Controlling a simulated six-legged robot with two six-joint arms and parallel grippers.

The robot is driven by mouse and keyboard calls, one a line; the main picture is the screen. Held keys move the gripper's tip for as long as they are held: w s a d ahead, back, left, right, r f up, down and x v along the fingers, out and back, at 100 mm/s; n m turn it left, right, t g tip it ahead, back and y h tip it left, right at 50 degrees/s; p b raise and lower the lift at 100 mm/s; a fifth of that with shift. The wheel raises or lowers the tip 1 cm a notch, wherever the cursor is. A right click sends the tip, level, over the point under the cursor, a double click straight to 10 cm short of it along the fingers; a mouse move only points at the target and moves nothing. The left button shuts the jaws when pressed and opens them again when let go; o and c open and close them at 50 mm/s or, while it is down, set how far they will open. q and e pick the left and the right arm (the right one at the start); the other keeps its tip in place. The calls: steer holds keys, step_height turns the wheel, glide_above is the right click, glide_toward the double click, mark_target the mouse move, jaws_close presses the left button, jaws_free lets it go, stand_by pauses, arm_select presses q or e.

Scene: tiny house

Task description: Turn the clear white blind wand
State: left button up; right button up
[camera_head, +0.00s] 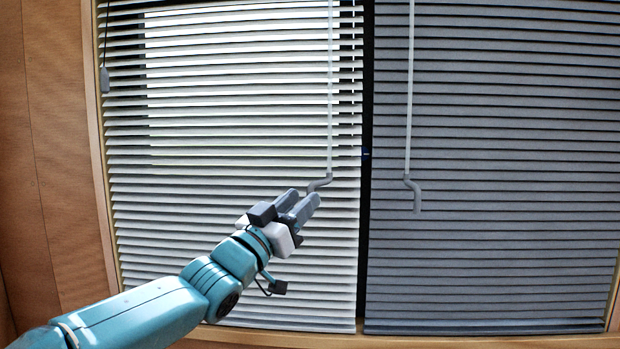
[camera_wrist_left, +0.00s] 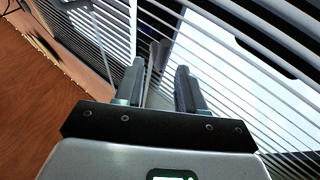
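Two blind wands hang in front of the window in the head view. The left wand (camera_head: 330,90) is a thin pale rod with a grey crank handle (camera_head: 320,184) at its lower end. The right wand (camera_head: 409,90) is a similar pale rod with a grey handle (camera_head: 414,192). My left gripper (camera_head: 302,197) is just below and left of the left wand's handle. Its fingers stand apart in the left wrist view (camera_wrist_left: 158,76), where a grey piece, seemingly the handle (camera_wrist_left: 159,54), shows beyond the gap. I cannot tell whether they touch. My right gripper is out of view.
The left blind (camera_head: 230,170) has open slats with bright light behind. The right blind (camera_head: 490,180) is darker and looks closed. A cord with a grey tassel (camera_head: 104,80) hangs at the far left. A wooden wall (camera_head: 50,150) stands left of the window.

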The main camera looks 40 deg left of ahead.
mark_target(310, 189)
arm_select(q)
steer(key=p+x, duration=0.1)
steer(key=x, duration=0.3)
